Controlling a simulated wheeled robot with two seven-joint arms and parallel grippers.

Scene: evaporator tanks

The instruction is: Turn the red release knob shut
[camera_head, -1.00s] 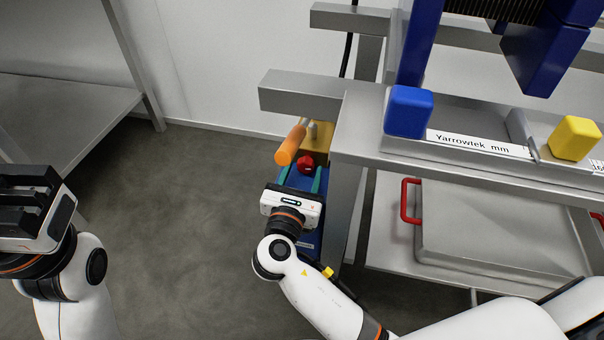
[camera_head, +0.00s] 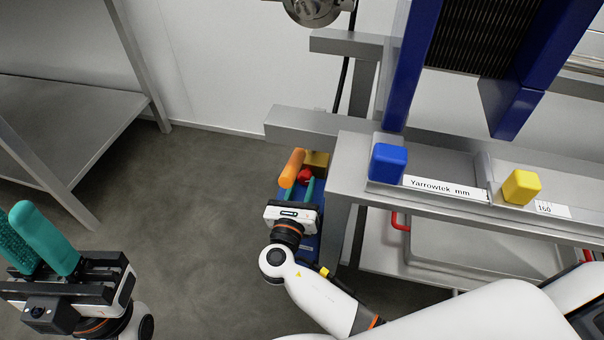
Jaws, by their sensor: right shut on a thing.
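The red release knob (camera_head: 304,175) is a small red piece on the blue jack-like unit (camera_head: 309,243), beside an orange handle (camera_head: 291,168). My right gripper (camera_head: 306,188) reaches down to it from the front, its teal fingers on the knob and shut on it. The gripper's white body hides part of the unit. My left gripper (camera_head: 45,240) is at the lower left, far from the knob. Its two teal fingers point up and stand apart with nothing between them.
A steel bench (camera_head: 345,180) stands just right of the knob, carrying a blue cube (camera_head: 388,162) and a yellow cube (camera_head: 521,187). A lidded steel tray (camera_head: 480,245) with red handles sits below. A steel shelf (camera_head: 60,130) is at the left. The floor between is clear.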

